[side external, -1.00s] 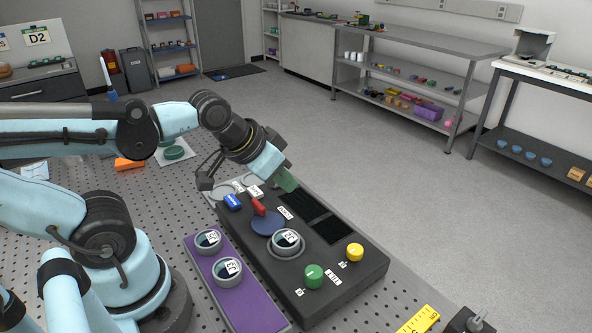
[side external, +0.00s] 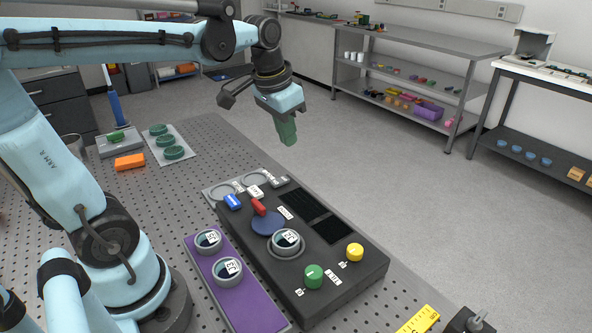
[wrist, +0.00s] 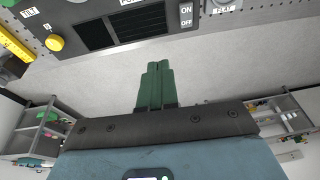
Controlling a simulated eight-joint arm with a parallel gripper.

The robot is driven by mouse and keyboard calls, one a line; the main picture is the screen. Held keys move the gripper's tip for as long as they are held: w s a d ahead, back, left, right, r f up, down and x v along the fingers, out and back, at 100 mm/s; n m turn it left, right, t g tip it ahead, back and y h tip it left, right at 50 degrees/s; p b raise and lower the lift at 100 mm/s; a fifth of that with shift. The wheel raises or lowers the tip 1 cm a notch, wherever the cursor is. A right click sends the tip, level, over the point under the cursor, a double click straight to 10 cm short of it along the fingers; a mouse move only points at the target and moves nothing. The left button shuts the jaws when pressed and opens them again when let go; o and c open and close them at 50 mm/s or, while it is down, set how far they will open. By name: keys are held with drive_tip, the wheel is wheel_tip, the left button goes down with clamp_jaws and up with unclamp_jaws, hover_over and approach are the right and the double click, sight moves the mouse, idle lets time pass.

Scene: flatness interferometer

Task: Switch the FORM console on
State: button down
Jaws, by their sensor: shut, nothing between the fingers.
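The dark console (side external: 340,293) sits on the perforated bench, with a red lever (side external: 258,207), a green knob (side external: 313,275), a yellow knob (side external: 354,252) and two dark screen panels (side external: 322,228). At its far end are small pale plates; I cannot read them in the side view. In the wrist view, an ON/OFF plate (wrist: 186,16) shows beside the dark panel, at the top. My gripper (side external: 288,132) has green fingers pressed together, empty, raised above and beyond the console's far end. Its fingers also show in the wrist view (wrist: 157,68), pointing toward the console but apart from it.
A purple tray (side external: 243,302) with two ringed optics stands left of the console. An orange block (side external: 129,162) and a pale tray (side external: 181,135) with green discs lie farther back. Open floor (side external: 430,200) lies beyond the bench's right edge.

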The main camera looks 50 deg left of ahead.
drive_tip(key=r+g, duration=0.1)
drive_tip(key=g, duration=0.1)
hover_over(285, 178)
drive_tip(key=d, duration=0.1)
drive_tip(key=shift+s+a+g+h, duration=0.1)
drive_tip(key=shift+a+g+h, duration=0.2)
drive_tip(key=shift+a+g, duration=0.25)
drive_tip(key=shift+f, duration=0.1)
wheel_tip(285, 178, down, 14)
drive_tip(key=shift+r, duration=0.1)
idle(0.4)
drive_tip(key=shift+w+f, duration=0.25)
drive_tip(key=shift+f, duration=0.3)
drive_tip(key=shift+s, duration=0.15)
